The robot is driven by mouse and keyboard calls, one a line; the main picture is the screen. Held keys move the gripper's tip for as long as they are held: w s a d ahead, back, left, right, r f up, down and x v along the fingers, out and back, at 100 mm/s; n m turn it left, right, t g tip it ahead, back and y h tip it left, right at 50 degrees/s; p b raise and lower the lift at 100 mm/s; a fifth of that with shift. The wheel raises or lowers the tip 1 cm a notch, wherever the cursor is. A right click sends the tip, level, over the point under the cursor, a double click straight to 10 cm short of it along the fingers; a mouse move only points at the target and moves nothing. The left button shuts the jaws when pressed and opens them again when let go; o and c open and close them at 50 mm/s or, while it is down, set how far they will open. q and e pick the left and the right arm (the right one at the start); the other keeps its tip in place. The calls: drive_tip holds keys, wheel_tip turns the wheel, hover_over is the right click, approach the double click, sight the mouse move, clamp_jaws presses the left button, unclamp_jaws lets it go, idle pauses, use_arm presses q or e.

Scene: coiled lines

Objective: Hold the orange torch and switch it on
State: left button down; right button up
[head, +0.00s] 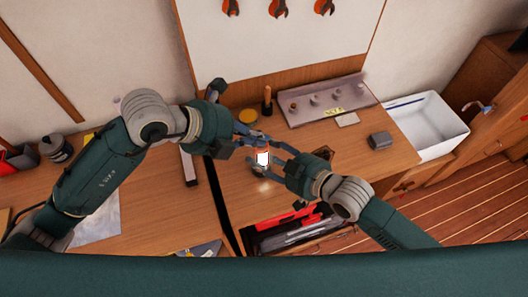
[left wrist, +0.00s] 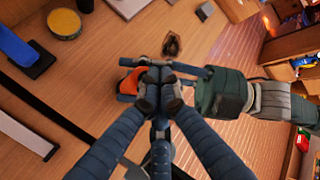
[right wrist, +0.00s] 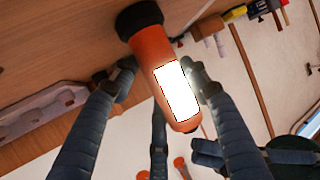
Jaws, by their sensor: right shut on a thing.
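The orange torch (head: 262,152) is held above the workbench, with a bright white panel on its side. In the right wrist view the torch (right wrist: 150,48) has a black end cap, and the panel glows white. My right gripper (head: 274,156) is shut on the torch, its fingers on either side of the body. My left gripper (head: 258,139) is just above the torch, its fingertips drawn together. In the left wrist view my left gripper (left wrist: 158,88) hides part of the torch (left wrist: 130,84); whether it touches cannot be told.
The wooden workbench (head: 235,205) has a bright patch below the torch. A yellow-lidded tin (head: 249,116), a grey rack (head: 325,100) and a grey block (head: 380,140) stand behind. A white sink (head: 430,125) is at the right. An open drawer (head: 295,229) with tools lies in front.

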sight(258, 149)
use_arm(q)
drive_tip(key=shift+r, duration=0.1)
wheel_tip(258, 149, up, 6)
drive_tip(key=shift+f, duration=0.1)
idle(0.6)
use_arm(e)
drive_tip(key=o, duration=1.4)
drive_tip(key=shift+o, duration=0.2)
drive_tip(key=v, duration=1.2)
